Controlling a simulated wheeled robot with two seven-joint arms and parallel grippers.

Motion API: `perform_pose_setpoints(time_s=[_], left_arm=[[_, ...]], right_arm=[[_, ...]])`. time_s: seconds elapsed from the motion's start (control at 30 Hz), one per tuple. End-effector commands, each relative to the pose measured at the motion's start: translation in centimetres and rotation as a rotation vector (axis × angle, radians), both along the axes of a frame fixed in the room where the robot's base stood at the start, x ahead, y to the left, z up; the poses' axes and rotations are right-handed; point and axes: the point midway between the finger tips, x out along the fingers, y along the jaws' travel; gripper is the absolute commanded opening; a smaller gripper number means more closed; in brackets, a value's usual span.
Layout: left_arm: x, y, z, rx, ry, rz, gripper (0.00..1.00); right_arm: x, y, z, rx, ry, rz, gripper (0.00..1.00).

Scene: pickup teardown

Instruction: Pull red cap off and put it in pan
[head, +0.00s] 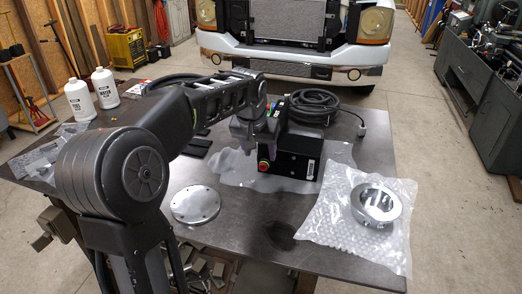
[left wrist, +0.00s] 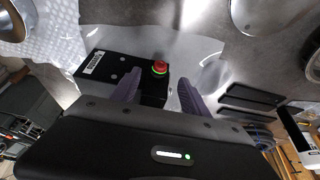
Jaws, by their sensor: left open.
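The red cap (head: 263,165) sits on the front left of a black box (head: 292,158) on the table. In the left wrist view the red cap (left wrist: 160,67) shows a green glowing ring under it. My left gripper (head: 258,142) is just above and behind the cap. In its wrist view the left gripper (left wrist: 160,92) is open, with one finger on each side of the cap's line and nothing between the tips. No thing is clearly a pan; a flat round metal plate (head: 195,205) lies at the table's front left. My right gripper is not in view.
A metal ring (head: 376,204) rests on bubble wrap (head: 330,222) at the right. A coiled black cable (head: 315,106) lies behind the box. Two white bottles (head: 105,88) stand at the back left. Bare table (head: 240,235) lies between plate and wrap.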

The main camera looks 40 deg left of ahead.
Motion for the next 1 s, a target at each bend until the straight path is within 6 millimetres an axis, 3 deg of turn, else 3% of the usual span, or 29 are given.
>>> perform_pose_setpoints(time_s=[0.27,0.7,1.0], left_arm=[[0.2,0.1,-0.7,0.000,0.004,-0.001,0.53],[2.3,0.9,-6.1,0.001,0.006,-0.001,0.53],[2.8,1.0,-7.3,0.000,0.002,-0.003,0.53]], right_arm=[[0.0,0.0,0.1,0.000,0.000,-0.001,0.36],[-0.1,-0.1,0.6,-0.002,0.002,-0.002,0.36],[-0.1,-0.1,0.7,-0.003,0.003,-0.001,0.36]])
